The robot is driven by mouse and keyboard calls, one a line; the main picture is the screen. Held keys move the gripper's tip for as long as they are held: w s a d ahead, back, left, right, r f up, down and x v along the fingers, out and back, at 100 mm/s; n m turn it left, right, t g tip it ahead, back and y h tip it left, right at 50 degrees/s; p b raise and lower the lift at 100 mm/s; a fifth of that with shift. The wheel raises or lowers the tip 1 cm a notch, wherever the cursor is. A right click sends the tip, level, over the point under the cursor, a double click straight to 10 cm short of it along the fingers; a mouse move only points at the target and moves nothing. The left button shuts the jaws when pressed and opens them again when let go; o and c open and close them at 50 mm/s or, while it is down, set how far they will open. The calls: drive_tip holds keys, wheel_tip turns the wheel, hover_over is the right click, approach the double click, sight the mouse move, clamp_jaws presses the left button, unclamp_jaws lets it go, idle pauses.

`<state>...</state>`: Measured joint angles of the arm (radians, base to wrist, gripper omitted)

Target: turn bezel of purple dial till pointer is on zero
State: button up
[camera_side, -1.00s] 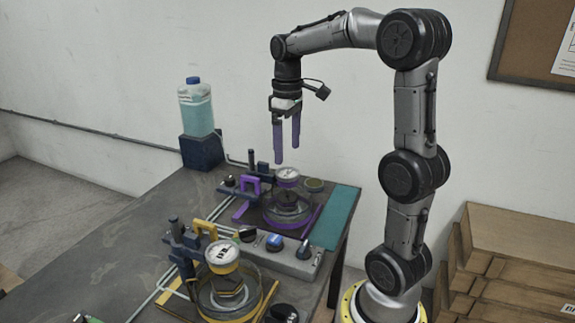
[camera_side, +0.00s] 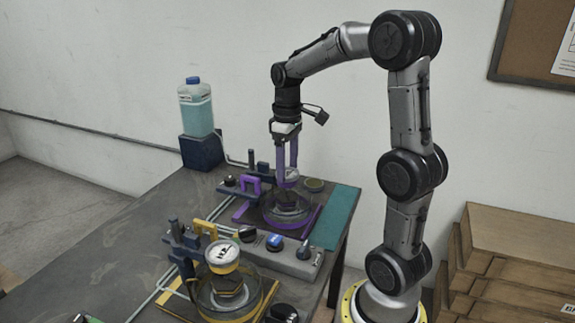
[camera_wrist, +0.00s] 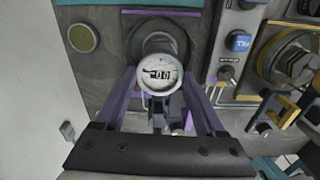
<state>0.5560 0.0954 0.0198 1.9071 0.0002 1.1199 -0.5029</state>
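The purple dial (camera_side: 291,174) has a round white face and sits on the purple-trimmed station at the back of the bench. In the wrist view its face (camera_wrist: 158,76) shows dark marks and a dark pointer, too small to read surely. My gripper (camera_side: 287,180) is lowered over the dial, its purple fingers pointing down on either side of it. In the wrist view the fingers (camera_wrist: 162,92) stand apart, flanking the dial's rim with the dial between their tips. I cannot tell whether they touch the bezel.
A yellow-trimmed station with a similar white dial (camera_side: 222,254) stands in front. A control box (camera_side: 278,254) with knobs lies between. A purple clamp handle (camera_side: 247,185) is left of the dial. A bottle (camera_side: 197,107) stands behind. A teal mat (camera_side: 335,218) lies right, clear.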

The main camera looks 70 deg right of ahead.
sight(287, 172)
drive_tip(key=c, duration=0.5)
drive_tip(key=shift+r+n, duration=0.1)
drive_tip(key=shift+n, duration=0.5)
drive_tip(key=shift+c, duration=0.2)
drive_tip(key=o, duration=1.3)
wheel_tip(287, 172, up, 14)
drive_tip(key=shift+f, duration=0.1)
